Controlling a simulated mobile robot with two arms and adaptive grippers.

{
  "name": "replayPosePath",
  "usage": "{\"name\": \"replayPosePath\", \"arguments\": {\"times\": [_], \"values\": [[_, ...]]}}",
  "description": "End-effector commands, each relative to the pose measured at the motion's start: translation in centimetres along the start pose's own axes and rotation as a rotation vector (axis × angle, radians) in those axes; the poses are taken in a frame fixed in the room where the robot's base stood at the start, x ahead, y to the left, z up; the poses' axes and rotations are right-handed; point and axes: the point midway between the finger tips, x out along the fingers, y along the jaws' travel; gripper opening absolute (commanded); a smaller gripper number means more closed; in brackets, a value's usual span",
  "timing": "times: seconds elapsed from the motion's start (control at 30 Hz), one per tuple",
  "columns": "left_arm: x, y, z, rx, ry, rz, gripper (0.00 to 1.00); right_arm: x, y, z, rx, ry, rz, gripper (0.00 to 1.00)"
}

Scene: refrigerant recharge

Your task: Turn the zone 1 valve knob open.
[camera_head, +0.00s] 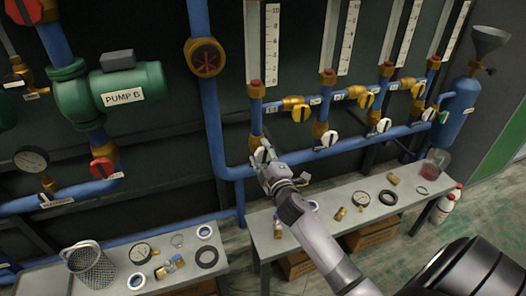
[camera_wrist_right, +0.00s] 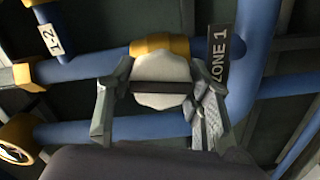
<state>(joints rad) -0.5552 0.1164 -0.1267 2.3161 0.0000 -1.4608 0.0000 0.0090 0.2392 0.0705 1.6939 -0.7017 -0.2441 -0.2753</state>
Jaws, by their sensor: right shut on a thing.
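The zone 1 valve knob (camera_wrist_right: 161,80) is white with a dark bar across its face. It sits on a brass valve body (camera_wrist_right: 160,46) on the blue pipe, beside the black ZONE 1 label (camera_wrist_right: 217,57). My right gripper (camera_wrist_right: 160,97) is shut on the knob, one finger on each side. In the head view my right gripper (camera_head: 268,165) reaches up to the leftmost lower valve and covers most of the knob (camera_head: 262,155). The dark bar lies level across the wrist picture. My left gripper does not show.
Other white knobs (camera_head: 329,138) and yellow knobs (camera_head: 301,113) line the pipes to the right. A grey bench (camera_head: 300,240) with loose fittings and gauges stands below my right arm. Green PUMP B (camera_head: 125,92) is at the left.

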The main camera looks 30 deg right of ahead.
Motion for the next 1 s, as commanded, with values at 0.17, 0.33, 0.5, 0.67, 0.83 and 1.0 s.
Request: {"name": "replayPosePath", "arguments": {"times": [0.17,0.33,0.5,0.67,0.83,1.0], "values": [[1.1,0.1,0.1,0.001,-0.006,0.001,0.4,0.0,0.1,-0.1,-0.099,0.002,0.0,0.18],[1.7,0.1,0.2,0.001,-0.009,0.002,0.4,0.0,0.0,-0.1,-0.157,0.002,0.001,0.18],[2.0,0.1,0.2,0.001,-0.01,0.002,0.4,0.0,0.0,-0.1,-0.183,0.002,0.0,0.18],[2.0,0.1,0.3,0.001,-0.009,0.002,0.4,0.0,-0.1,0.0,-0.191,0.002,0.001,0.18],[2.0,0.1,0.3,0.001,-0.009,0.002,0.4,0.0,-0.1,0.0,-0.191,0.002,0.0,0.18],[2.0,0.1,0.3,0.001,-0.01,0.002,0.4,0.0,-0.1,0.0,-0.19,0.001,0.0,0.51]]}}
